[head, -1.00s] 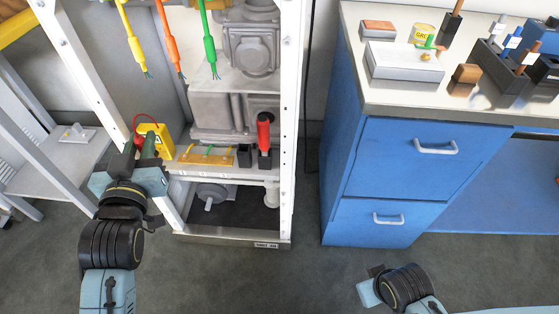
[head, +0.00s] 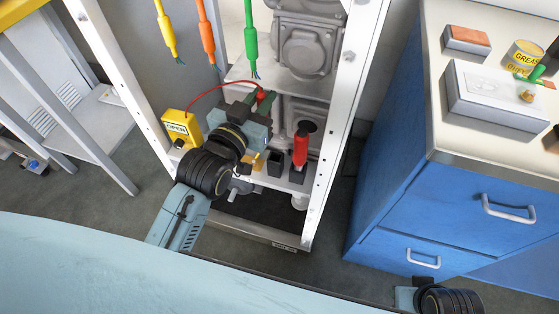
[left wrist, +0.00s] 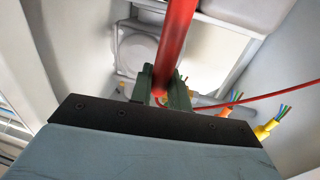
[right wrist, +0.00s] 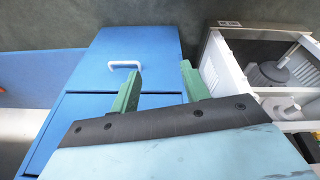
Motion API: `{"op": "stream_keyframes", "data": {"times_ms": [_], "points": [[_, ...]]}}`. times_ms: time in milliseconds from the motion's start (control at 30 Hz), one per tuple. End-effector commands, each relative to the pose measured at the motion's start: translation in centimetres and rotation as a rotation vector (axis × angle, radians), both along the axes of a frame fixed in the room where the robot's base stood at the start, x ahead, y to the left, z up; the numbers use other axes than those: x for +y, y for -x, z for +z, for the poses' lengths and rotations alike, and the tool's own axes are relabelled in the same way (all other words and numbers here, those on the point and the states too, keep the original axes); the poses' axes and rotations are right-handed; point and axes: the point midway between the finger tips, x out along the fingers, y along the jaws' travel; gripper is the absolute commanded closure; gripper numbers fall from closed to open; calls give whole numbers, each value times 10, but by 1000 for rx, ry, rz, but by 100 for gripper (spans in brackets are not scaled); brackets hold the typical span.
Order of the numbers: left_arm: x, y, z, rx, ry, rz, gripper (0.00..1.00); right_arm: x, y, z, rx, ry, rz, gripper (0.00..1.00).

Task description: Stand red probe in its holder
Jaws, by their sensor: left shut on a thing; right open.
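My left gripper (head: 255,104) is shut on the red probe (head: 262,93) inside the rack, above the lower shelf. In the left wrist view the probe's red shaft (left wrist: 181,35) rises between the green fingers, with a thin red lead running right. In the head view the lead loops to a yellow meter (head: 178,127). Two black block holders stand on the shelf: the left one (head: 275,166) looks empty; the right one (head: 298,175) has a red-handled item (head: 300,148) upright in it. My right gripper (right wrist: 160,70) is open and empty, near the blue cabinet.
White rack posts (head: 335,120) flank the shelf. Yellow, orange and green cables (head: 250,40) hang above my left gripper. Grey machinery (head: 305,45) fills the rack behind. A blue cabinet (head: 420,190) with a cluttered top stands to the right, with floor between.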

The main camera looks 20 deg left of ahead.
Motion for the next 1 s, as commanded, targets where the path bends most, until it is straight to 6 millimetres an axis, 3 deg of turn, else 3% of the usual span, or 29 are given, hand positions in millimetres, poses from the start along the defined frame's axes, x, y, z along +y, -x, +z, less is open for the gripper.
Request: {"op": "stream_keyframes", "data": {"times_ms": [33, 200, 567, 733, 1000], "points": [[-9, -2, -13, 3, -2, -40, 100, 2, 1, 3, -2, -4, 0, 54], [-25, -4, -36, 1, 4, -112, 100, 7, 2, 15, -8, -12, 0, 54], [-26, -4, -87, 3, 5, -117, 100, 21, 14, 73, -44, -50, -4, 54], [-26, -4, -97, 1, 6, -117, 100, 30, -10, 81, -175, -79, 13, 54], [-26, -4, -106, 1, 6, -117, 100, 39, -32, 89, -296, -107, 28, 54]]}}
